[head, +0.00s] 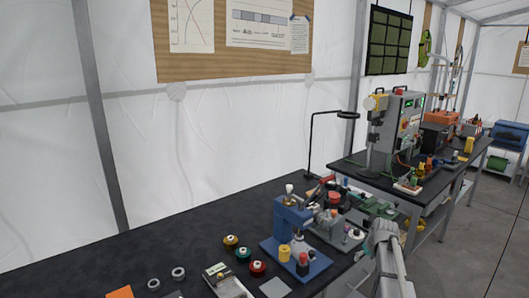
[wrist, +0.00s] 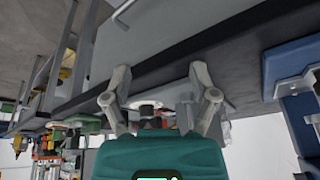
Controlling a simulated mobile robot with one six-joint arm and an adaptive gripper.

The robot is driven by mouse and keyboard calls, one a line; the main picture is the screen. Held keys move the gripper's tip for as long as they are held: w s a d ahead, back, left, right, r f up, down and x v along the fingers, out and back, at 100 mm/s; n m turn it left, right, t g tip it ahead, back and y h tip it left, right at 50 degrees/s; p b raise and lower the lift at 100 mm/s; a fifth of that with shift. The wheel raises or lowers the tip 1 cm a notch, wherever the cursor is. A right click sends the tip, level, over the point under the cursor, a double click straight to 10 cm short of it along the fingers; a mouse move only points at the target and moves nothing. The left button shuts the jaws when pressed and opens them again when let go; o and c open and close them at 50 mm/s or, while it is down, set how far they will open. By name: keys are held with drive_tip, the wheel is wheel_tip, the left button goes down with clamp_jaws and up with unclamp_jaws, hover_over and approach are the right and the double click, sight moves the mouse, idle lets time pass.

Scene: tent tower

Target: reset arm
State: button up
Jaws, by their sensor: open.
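My gripper (wrist: 161,75) shows in the wrist view with its two grey fingers spread apart. A pale round part and some grey pieces show behind the space between the fingers; I cannot tell what they are, and neither finger is seen closed on anything. The dark bench edge runs across behind the fingertips. In the head view, grey links of my arm rise at the lower right, beside the front edge of the black bench (head: 150,258). The fingers cannot be made out there.
A blue press (head: 292,222) stands near the arm on the bench. Several small spools, including a red one (head: 257,268), and two grey rings lie left of it. A second bench with a grey machine (head: 402,118) stands farther right. Open floor (head: 480,235) lies at the right.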

drive_tip(key=s+a+g, duration=0.4)
drive_tip(key=s+a, duration=1.6)
drive_tip(key=s, duration=0.4)
drive_tip(key=shift+s+a+m+h+p, duration=0.15)
drive_tip(key=shift+s+m+h+p, duration=0.15)
drive_tip(key=shift+m+h+p, duration=0.1)
drive_tip(key=shift+f, duration=0.1)
drive_tip(key=shift+c, duration=1.3)
drive_tip(key=shift+a, duration=0.15)
